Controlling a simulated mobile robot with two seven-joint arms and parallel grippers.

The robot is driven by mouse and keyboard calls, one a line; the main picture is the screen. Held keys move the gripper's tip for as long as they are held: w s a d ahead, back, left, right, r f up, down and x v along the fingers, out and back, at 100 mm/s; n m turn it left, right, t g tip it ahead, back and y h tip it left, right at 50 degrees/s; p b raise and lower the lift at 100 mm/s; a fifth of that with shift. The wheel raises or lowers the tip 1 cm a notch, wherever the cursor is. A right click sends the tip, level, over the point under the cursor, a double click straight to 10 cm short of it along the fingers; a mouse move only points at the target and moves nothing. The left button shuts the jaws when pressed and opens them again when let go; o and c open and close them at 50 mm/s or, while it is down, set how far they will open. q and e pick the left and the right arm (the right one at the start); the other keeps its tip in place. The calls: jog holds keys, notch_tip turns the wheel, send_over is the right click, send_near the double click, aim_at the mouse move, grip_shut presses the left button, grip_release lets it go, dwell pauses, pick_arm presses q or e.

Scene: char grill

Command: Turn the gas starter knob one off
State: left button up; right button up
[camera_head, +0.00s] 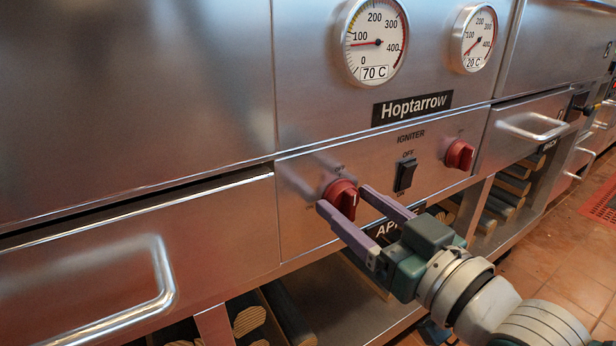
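Two red knobs sit on the steel front panel: the left knob (343,193), below the 70 C gauge, and the right knob (459,154). My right gripper (344,198) reaches in from the lower right. Its two purple-grey fingers are spread, one on each side of the left knob, with the tips close to it. Whether they touch it I cannot tell. The fingers partly cover the knob's lower part and the markings near it. My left gripper is not in view.
A black igniter switch (405,175) lies between the knobs. Two round gauges (375,42) (474,38) are above. Drawer handles (160,285) (530,127) stick out on both sides. Logs (250,318) lie on the shelf below. Tiled floor is at right.

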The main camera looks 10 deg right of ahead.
jog(key=shift+o, duration=1.2)
jog(key=shift+s+d+r+p, duration=0.1)
jog(key=shift+s+d+p, duration=0.05)
jog(key=shift+s+p, duration=0.2)
jog(key=p+v, duration=0.2)
jog(key=v, duration=0.7)
